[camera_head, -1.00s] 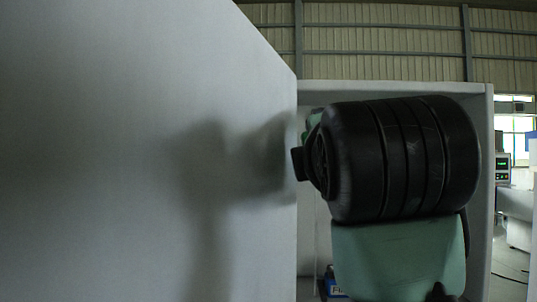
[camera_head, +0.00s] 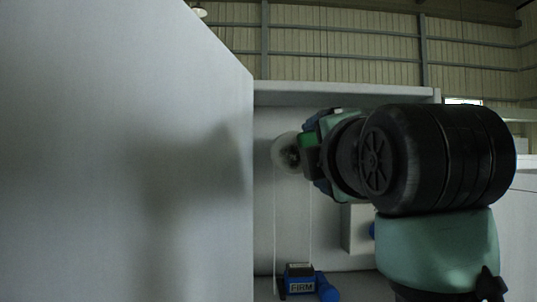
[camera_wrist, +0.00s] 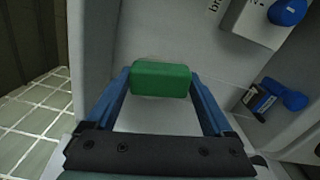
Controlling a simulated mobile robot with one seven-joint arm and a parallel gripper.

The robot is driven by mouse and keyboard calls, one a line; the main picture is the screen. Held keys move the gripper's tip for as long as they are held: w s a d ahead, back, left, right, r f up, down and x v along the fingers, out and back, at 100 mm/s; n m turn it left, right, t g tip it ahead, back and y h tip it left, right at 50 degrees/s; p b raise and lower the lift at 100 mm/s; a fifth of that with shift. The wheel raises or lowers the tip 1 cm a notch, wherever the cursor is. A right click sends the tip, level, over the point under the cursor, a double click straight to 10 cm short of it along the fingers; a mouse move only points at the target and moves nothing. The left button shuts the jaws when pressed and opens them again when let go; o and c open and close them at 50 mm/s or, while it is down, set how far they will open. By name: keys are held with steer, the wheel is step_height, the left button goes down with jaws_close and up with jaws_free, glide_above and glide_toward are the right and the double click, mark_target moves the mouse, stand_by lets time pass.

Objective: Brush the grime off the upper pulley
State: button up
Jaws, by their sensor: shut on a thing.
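The upper pulley (camera_head: 286,152) is a pale round disc with a dark centre, high on the back wall of the white enclosure in the head view. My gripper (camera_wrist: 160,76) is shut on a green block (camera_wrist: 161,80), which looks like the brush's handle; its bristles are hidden. In the head view the green block (camera_head: 308,140) is just right of the pulley, overlapping or very close to its edge. I cannot tell whether they touch. The wrist view does not show the pulley. Grime cannot be clearly made out.
A large white panel (camera_head: 110,150) fills the left of the head view. Below the pulley stand a black and blue unit marked FIRM (camera_head: 299,279) and a blue cylinder (camera_head: 327,290). A pale box (camera_wrist: 254,24) with a blue knob (camera_wrist: 287,12) is on the wall.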

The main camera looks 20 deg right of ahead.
steer(key=shift+s+d, duration=0.1)
steer(key=shift+d, duration=0.35)
steer(key=shift+w+a, duration=0.3)
steer(key=shift+a, duration=0.75)
steer(key=shift+w+a, duration=0.25)
steer(key=shift+a, duration=0.8)
steer(key=shift+w+a, duration=0.3)
steer(key=shift+a, duration=0.75)
steer(key=shift+r, duration=0.35)
steer(key=shift+s+d, duration=0.3)
steer(key=shift+d, duration=0.75)
steer(key=shift+s+d, duration=0.25)
steer(key=shift+d, duration=0.8)
steer(key=shift+s+d, duration=0.3)
steer(key=shift+d, duration=0.75)
steer(key=shift+w+a, duration=0.3)
steer(key=shift+a, duration=0.75)
steer(key=shift+w+a, duration=0.3)
steer(key=shift+a, duration=0.8)
steer(key=shift+w+a, duration=0.3)
steer(key=shift+a, duration=0.75)
steer(key=shift+b+v, duration=0.85)
steer(key=shift+v, duration=2.15)
